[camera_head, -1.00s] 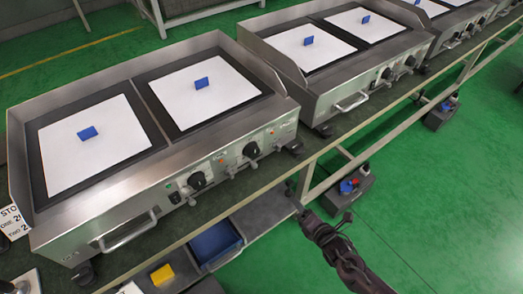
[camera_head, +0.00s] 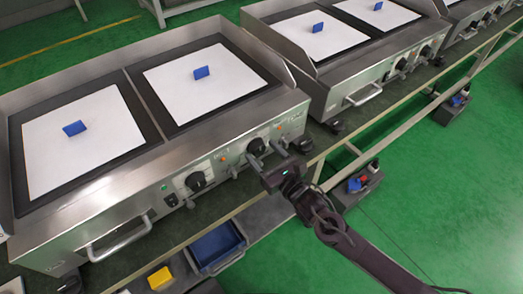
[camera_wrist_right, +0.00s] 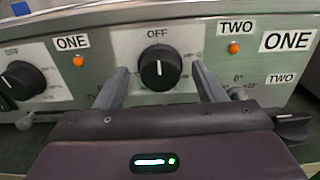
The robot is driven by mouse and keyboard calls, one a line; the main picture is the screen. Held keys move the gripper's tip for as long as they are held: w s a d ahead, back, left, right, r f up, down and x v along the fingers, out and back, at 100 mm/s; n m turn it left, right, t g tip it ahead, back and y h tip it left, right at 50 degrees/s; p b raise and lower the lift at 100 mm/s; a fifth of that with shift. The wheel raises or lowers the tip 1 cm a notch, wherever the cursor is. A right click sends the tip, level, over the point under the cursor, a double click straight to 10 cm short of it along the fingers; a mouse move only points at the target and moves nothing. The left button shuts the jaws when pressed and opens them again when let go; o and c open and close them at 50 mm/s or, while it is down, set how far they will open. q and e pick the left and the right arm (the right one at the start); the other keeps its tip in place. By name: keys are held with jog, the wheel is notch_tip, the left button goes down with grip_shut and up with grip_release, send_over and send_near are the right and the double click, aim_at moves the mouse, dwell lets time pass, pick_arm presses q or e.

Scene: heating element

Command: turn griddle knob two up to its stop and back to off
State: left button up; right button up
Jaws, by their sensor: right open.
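The middle knob (camera_wrist_right: 160,70) in the right wrist view is black and round, with its white mark upright under the OFF print. A TWO label (camera_wrist_right: 236,28) is to its right, above an orange lamp. In the head view this knob (camera_head: 256,147) is on the near griddle's (camera_head: 140,190) front panel, at the right. My right gripper (camera_head: 264,157) is in front of it, open. In the wrist view my right gripper (camera_wrist_right: 160,76) has one finger on each side of the knob, with gaps to both. My left gripper is not in view.
Another black knob (camera_wrist_right: 22,80) is to the left, beside a ONE label (camera_wrist_right: 71,42). A front handle (camera_head: 120,238) sticks out of the griddle's panel. A blue bin (camera_head: 216,245) and yellow block (camera_head: 160,278) are below.

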jog(key=shift+w+a, duration=0.4)
jog(key=shift+w, duration=0.15)
jog(key=c, duration=0.9)
jog(key=shift+c, duration=0.2)
jog(key=shift+m, duration=0.3)
